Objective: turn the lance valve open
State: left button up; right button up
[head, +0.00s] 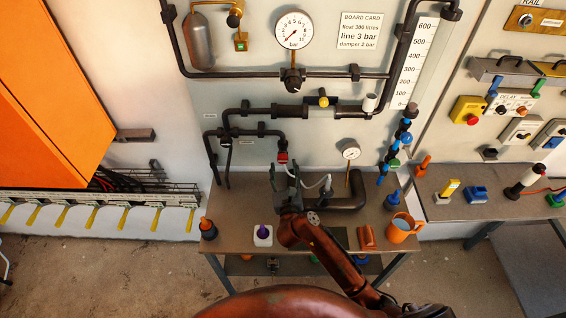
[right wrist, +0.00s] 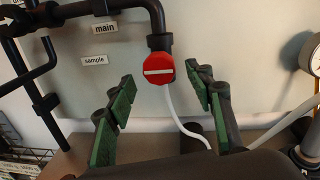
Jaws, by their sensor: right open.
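A red round valve knob (head: 282,158) with a pale bar across it sits at the lower end of a dark pipe on the wall panel. In the right wrist view the knob (right wrist: 158,68) faces me and its white bar lies about level. A white hose (right wrist: 178,118) hangs below it. No label I can read names it as the lance valve. My right gripper (head: 285,174) is open, its green-padded fingers apart; in the right wrist view they frame the knob to left and right without visible contact. My left gripper is not in view.
Dark pipes (head: 262,111) run across the panel above the knob. A small gauge (head: 351,152) on a stem stands to its right. The bench (head: 225,235) below holds an orange mug (head: 402,228), a purple-topped item (head: 263,232) and an orange-topped bottle (head: 207,229).

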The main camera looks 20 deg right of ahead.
aim_at(283, 158)
jog(key=shift+w+d, duration=0.15)
jog(key=shift+w, duration=0.55)
jog(key=shift+w+d, duration=0.1)
jog(key=shift+w, duration=0.55)
jog(key=shift+c, duration=0.3)
jog(key=c, duration=1.1)
jog(key=n+p, duration=0.3)
jog(key=p, duration=0.2)
jog(key=n+p, duration=0.2)
jog(key=p, duration=0.3)
jog(key=n+p, duration=0.3)
jog(key=p, duration=0.3)
jog(key=shift+r+n+g, duration=0.3)
jog(key=shift+r+g, duration=0.1)
jog(key=n+p, duration=0.1)
jog(key=n, duration=0.1)
jog(key=shift+f+n+p, duration=0.1)
jog(key=shift+n+p, duration=0.2)
jog(key=shift+f+n+h, duration=0.1)
jog(key=shift+n+h, duration=0.3)
jog(key=shift+n, duration=0.4)
jog(key=shift+a+n, duration=0.1)
jog(key=shift+n, duration=1.9)
